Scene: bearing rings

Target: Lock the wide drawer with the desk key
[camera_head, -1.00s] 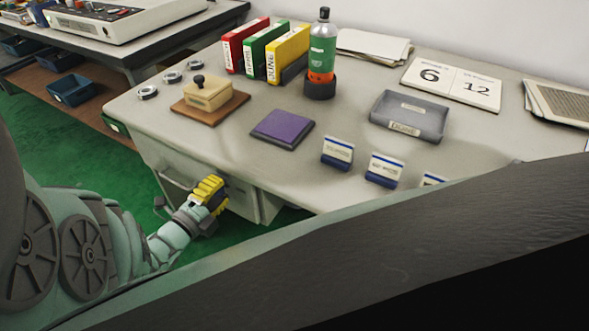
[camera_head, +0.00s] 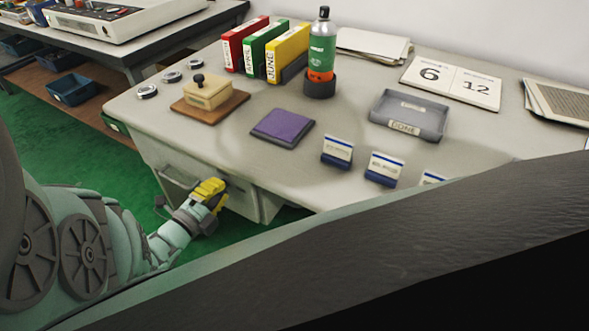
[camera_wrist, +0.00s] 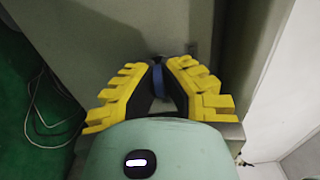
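In the wrist view my gripper's yellow fingers (camera_wrist: 162,68) converge on a narrow blue piece, which looks like the head of the desk key (camera_wrist: 158,80). The fingers appear shut on it, close against the grey desk front. The key's shaft and the keyhole are hidden, so I cannot tell how deep the key sits or how far it is turned.
The desktop holds a stamp on a wooden base (camera_head: 208,97), a purple pad (camera_head: 282,127), binders (camera_head: 265,50), a bottle (camera_head: 321,60), a grey tray (camera_head: 410,115) and small label stands (camera_head: 338,150). In the wrist view, cables (camera_wrist: 45,110) lie on the green floor at left.

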